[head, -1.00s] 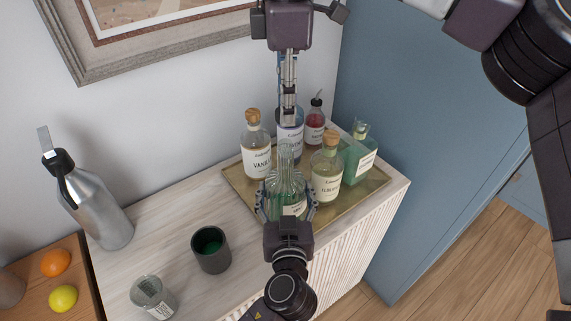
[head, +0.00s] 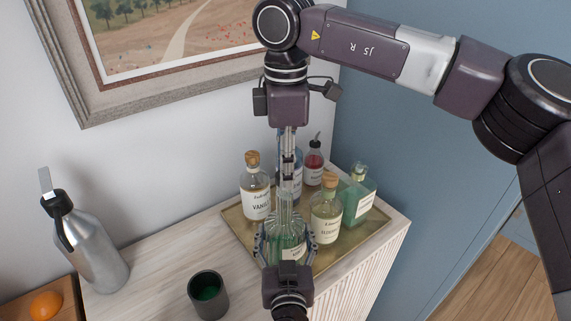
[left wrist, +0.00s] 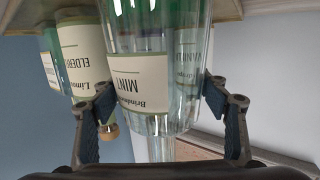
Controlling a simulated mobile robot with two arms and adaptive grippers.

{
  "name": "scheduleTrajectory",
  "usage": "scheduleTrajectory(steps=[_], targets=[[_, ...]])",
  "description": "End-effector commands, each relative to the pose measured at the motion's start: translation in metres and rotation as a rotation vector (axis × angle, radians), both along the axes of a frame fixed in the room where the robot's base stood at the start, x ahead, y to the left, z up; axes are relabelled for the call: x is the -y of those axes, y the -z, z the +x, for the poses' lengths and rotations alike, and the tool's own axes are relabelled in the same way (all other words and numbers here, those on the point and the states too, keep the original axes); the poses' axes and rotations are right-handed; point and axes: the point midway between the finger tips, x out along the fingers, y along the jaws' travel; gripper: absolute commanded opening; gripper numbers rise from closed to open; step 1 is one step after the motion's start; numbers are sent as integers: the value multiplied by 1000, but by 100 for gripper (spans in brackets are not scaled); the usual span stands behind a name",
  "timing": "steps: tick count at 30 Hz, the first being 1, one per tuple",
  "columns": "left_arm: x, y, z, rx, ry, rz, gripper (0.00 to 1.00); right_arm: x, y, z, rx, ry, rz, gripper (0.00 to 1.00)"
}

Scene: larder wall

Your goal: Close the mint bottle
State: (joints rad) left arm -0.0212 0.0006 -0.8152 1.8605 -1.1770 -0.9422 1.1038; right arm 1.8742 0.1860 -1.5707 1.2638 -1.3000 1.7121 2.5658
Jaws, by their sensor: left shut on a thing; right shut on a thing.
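The mint bottle (head: 288,224) is clear ribbed glass with some green in it, standing upright at the tray's front edge. In the left wrist view the bottle (left wrist: 140,85) appears upside down with its MINT label facing me. My left gripper (head: 286,238) is shut around its body, one finger on each side. My right gripper (head: 287,186) points straight down from above, directly over the bottle's neck, its fingers shut. What it grips, likely the stopper, is hidden by the fingers; I cannot tell whether it touches the neck.
A gold tray (head: 347,246) holds vanilla (head: 256,190), elderflower (head: 325,212), green (head: 358,197) and red (head: 313,165) bottles close around. A dark cup (head: 208,296) and steel flask (head: 92,245) stand left. The wall is behind, a blue cabinet (head: 440,120) right.

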Motion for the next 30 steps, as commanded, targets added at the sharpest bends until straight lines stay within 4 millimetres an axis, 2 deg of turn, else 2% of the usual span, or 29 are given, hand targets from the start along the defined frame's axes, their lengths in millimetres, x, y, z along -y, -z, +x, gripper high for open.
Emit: scheduleTrajectory(steps=[5, 30], targets=[[0, -1, 0, 1, 0, 0, 25, 0, 10, 0, 0, 0, 0, 15], [0, -1, 0, 2, 1, 0, 25, 0, 16, 0, 0, 1, 0, 15]])
